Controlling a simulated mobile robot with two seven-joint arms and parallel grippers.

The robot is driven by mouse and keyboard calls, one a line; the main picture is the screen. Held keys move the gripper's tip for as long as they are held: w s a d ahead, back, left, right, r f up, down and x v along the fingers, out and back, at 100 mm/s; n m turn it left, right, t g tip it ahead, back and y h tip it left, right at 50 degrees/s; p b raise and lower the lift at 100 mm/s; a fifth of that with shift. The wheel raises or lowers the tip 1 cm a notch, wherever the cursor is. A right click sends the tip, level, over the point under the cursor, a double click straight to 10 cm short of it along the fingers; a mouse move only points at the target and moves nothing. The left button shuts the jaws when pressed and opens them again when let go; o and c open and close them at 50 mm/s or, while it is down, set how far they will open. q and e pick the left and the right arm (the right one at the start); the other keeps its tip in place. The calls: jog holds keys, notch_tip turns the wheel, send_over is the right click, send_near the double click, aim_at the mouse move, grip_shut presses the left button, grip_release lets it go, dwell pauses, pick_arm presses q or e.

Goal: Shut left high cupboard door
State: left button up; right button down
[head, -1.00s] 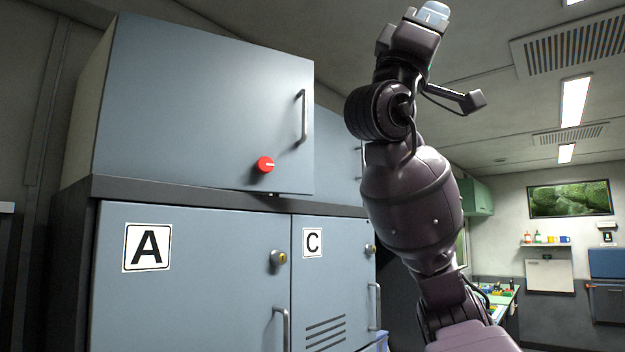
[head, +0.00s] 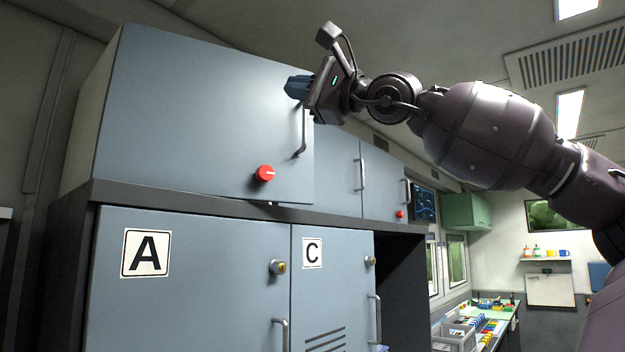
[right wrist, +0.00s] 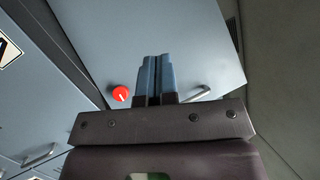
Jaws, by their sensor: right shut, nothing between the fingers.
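The left high cupboard door (head: 200,120) is a large grey-blue panel at the upper left, with a red knob (head: 265,173) and a metal handle (head: 302,130) near its right edge. Its right edge stands out in front of the neighbouring door, so it looks slightly ajar. My right gripper (head: 297,87) is shut and empty, in front of the door's upper right part, by the top of the handle. In the right wrist view the closed blue fingers (right wrist: 156,76) point at the door panel (right wrist: 140,25); contact cannot be told. My left gripper is out of view.
Lower lockers marked A (head: 190,295) and C (head: 335,290) stand below the dark ledge (head: 150,195). More high cupboards (head: 338,165) continue to the right. A workbench (head: 490,310) with small items lies farther back.

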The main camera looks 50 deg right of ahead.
jog(key=d+f+m+g+h, duration=0.4)
jog(key=d+h, duration=0.4)
jog(key=m+g+h, duration=0.1)
jog(key=g+h, duration=0.2)
jog(key=g, duration=0.1)
send_near(308, 189)
jog(key=shift+p+x, duration=2.1)
jog(key=shift+x, duration=1.45)
